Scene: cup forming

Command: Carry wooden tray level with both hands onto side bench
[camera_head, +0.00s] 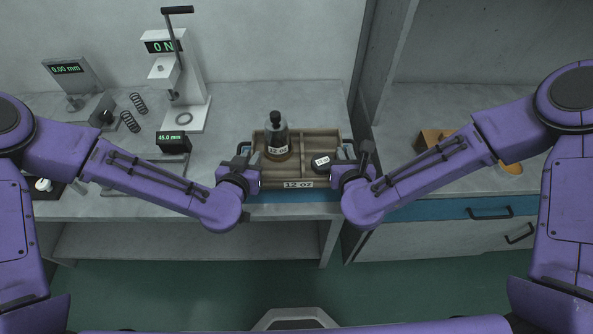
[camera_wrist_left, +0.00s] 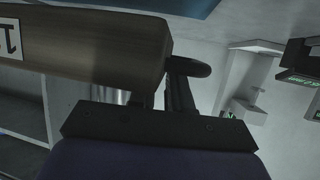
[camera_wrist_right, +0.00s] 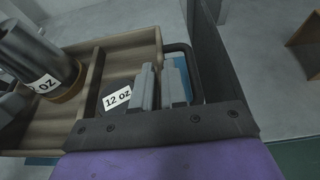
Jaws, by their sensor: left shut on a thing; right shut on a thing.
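The wooden tray (camera_head: 322,143) is at the right front of the left bench, over a blue strip, with a "12 oz" label on its front. It looks level; I cannot tell whether it touches the bench. A small dark piece labelled "12 oz" (camera_head: 321,163) lies in the right part. My left gripper (camera_head: 243,170) is shut at the tray's left end, its grip partly hidden. My right gripper (camera_head: 349,170) is shut on the tray's right end, where a dark handle (camera_wrist_right: 190,62) shows in the right wrist view.
The side bench (camera_head: 423,103) stands right of a gap and a grey upright panel (camera_head: 383,50). A force gauge stand (camera_head: 181,75), springs (camera_head: 130,121) and digital gauges (camera_head: 172,142) occupy the left bench.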

